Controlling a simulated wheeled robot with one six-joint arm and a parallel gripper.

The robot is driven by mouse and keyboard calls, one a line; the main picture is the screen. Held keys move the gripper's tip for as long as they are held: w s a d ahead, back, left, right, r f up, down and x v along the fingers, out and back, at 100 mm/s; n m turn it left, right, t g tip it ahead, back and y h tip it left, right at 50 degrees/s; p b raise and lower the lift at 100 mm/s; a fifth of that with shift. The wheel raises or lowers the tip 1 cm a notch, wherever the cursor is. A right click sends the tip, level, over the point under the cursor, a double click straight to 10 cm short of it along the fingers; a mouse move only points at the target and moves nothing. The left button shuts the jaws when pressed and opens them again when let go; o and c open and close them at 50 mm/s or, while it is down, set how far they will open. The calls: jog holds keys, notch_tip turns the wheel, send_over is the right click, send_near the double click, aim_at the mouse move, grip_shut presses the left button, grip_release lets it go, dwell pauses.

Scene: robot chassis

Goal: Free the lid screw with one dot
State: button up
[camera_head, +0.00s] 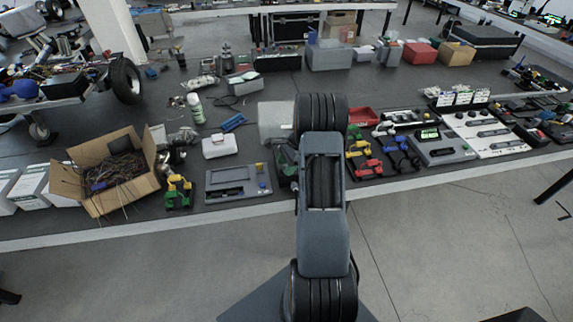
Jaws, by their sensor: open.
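I cannot make out a lid screw or any dot marks at this size. A flat grey case (238,190) with a dark recess and small fittings on its right side lies near the table's front edge, left of my arm. I cannot tell whether it has the lid in question. Another grey case (445,151) with a small green display lies right of my arm. My arm rises up the middle of the view and reaches over the table. Its end is hidden behind its own links, so I do not see my gripper's fingers.
A dark table (255,200) spans the view. An open cardboard box (112,170) of wires, a white box (219,145) and a spray bottle (196,108) stand left. Yellow and red tools (365,158), a red tray (363,117) and white panels (487,135) lie right.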

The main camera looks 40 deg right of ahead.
jog(key=c, duration=0.9)
jog(key=n+g, duration=0.1)
jog(key=n, duration=0.1)
jog(key=n+b, duration=0.1)
jog(key=n, duration=0.1)
jog(key=shift+w+f+n+g+b, duration=0.1)
jog(key=shift+n+g+b, duration=0.2)
jog(key=shift+n+g, duration=0.1)
jog(key=n, duration=0.2)
jog(key=n+g+h+b, duration=0.1)
jog(key=n, duration=0.1)
jog(key=shift+n+g, duration=0.3)
jog(key=n+g+h, duration=0.1)
jog(key=n, duration=0.3)
jog(key=shift+w+b, duration=0.1)
jog(key=shift+b, duration=0.2)
jog(key=shift+a+n+g+h, duration=0.1)
jog(key=shift+n+g+h, duration=0.25)
jog(key=shift+n, duration=0.85)
jog(key=shift+n+g+h, duration=0.15)
jog(key=shift+n+h, duration=0.4)
jog(key=shift+n, duration=0.65)
